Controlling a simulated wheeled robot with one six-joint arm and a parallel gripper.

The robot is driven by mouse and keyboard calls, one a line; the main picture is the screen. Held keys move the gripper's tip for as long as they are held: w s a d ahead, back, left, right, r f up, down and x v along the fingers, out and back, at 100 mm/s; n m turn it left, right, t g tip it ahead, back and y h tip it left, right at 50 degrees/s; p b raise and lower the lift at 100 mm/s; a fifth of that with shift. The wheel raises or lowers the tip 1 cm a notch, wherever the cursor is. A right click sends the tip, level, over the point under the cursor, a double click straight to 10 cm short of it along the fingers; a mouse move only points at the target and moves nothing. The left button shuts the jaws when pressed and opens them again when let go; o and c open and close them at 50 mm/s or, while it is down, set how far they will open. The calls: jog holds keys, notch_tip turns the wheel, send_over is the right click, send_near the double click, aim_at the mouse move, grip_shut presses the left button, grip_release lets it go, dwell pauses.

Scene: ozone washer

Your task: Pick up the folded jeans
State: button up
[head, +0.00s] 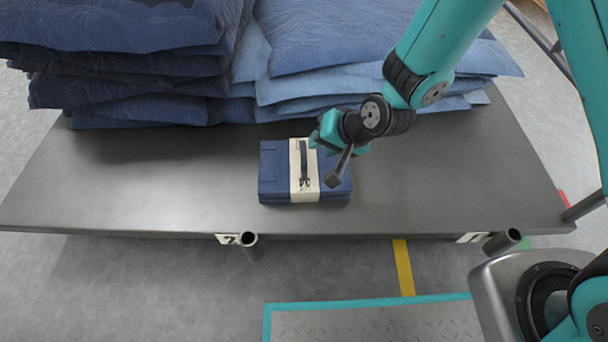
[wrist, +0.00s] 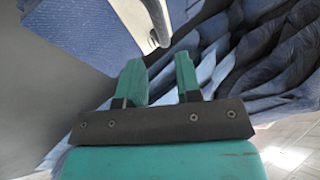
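The folded jeans (head: 273,178) are a dark blue square bundle on the grey table, near its front edge. A cream band with a dark handle runs over the middle of the bundle. In the wrist view the jeans (wrist: 95,38) lie at the upper left, with the handle just beyond my fingertips. My gripper (head: 320,136) is above the back right part of the bundle in the head view. In the wrist view its two teal fingers (wrist: 158,60) stand apart with nothing between them. The exact height gap to the handle is hard to tell.
The table (head: 440,180) has bare room on both sides of the bundle. Tall piles of dark denim (head: 115,60) and lighter denim (head: 340,40) fill its back, close behind my gripper. Metal posts (head: 250,244) stand at the front edge.

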aim_at(306, 154)
jog(key=b+x, duration=0.1)
jog(key=x, duration=0.2)
jog(key=shift+s, duration=0.1)
jog(key=b+x, duration=0.4)
jog(key=shift+s+a+f, duration=0.1)
jog(key=shift+a+f, duration=0.05)
jog(key=shift+f, duration=0.2)
jog(key=shift+a+f, duration=0.2)
jog(key=shift+r, duration=0.15)
grip_shut()
jog(key=shift+d, duration=0.1)
dwell(0.6)
